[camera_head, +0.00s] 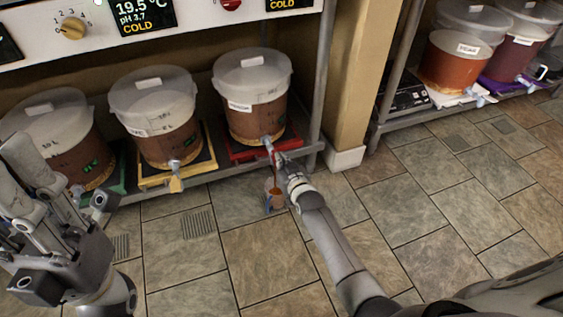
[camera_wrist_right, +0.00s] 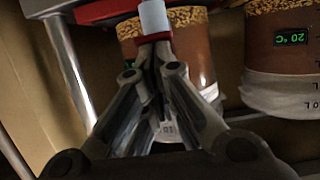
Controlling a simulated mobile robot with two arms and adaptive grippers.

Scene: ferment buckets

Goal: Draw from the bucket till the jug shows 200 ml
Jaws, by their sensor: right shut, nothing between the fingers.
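The bucket (camera_head: 255,100) with a clear lid and brown liquid stands on a red tray (camera_head: 290,143) on the low shelf. Its tap (camera_head: 266,140) points toward the front; in the wrist view a pale tap part (camera_wrist_right: 153,16) shows just beyond my fingertips. The small clear jug (camera_head: 268,201) is below and in front of the tap, with orange-brown liquid in it; its level marks are too small to read. My right gripper (camera_head: 277,160) is shut and empty, its tips close to the tap; contact is unclear. My left gripper (camera_head: 62,195) is at the left, its finger gap unclear.
A bucket on a yellow tray (camera_head: 150,120) and another at the far left (camera_head: 60,135) share the shelf. A metal post (camera_head: 321,70) and tan pillar (camera_head: 358,80) stand right of the bucket. More buckets sit on the right shelf (camera_head: 458,62).

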